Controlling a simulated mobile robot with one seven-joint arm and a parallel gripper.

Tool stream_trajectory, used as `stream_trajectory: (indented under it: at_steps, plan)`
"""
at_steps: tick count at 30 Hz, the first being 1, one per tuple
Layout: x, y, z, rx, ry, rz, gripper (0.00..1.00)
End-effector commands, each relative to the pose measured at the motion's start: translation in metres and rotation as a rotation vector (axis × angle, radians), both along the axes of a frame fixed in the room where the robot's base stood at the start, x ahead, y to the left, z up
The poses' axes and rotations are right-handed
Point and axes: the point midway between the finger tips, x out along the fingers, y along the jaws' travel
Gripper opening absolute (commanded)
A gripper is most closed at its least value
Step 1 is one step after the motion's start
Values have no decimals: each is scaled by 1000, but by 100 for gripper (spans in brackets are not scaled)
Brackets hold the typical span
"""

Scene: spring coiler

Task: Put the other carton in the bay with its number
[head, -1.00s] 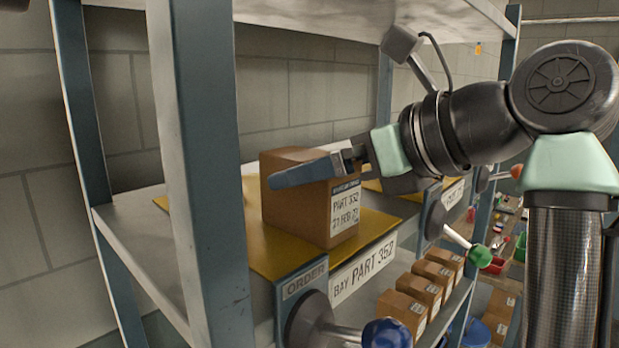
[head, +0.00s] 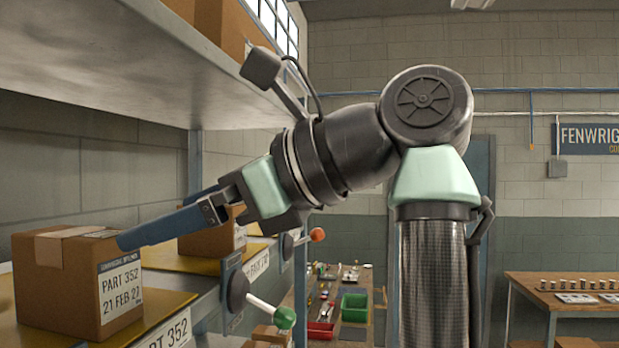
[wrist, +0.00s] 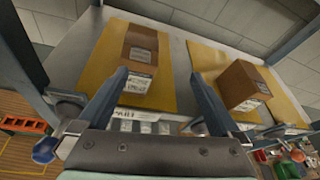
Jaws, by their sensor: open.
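A brown carton (head: 55,285) labelled PART 352, 21 FEB stands upright on a yellow mat in the bay marked PART 352 (head: 170,335). It is the left carton (wrist: 140,55) in the wrist view. A second carton (head: 208,243) stands farther along on the neighbouring mat (head: 190,263), partly hidden behind my gripper; its number is not readable. It also shows turned askew in the wrist view (wrist: 238,85). My gripper (head: 155,220) is open and empty; one fingertip overlaps the first carton's upper right edge in the head view.
The upper shelf (head: 120,75) hangs above my gripper. A post (head: 195,160) stands behind it. Levers with a green knob (head: 284,318) and an orange knob (head: 317,235) jut from the shelf front. A bench with bins (head: 340,300) lies beyond.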

Motion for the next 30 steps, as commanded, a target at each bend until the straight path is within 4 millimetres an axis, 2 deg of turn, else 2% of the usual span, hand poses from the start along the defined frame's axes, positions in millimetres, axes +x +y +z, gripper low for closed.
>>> stream_trajectory:
  at_steps: [3,9,12,16,20,23,27,30]
  plan:
    - [23,2,-9,-22,-272,-66,100]
    - [52,-8,-13,-154,-767,-208,100]
    - [61,-19,-12,-271,-1015,-290,100]
    - [62,-37,-8,-480,-1329,-401,100]
    - [51,-60,-2,-750,-1612,-513,100]
    - [35,-77,5,-1001,-1800,-596,100]
    - [1,-102,16,-1420,-1999,-701,100]
    - [-28,-117,24,-1737,-2077,-759,100]
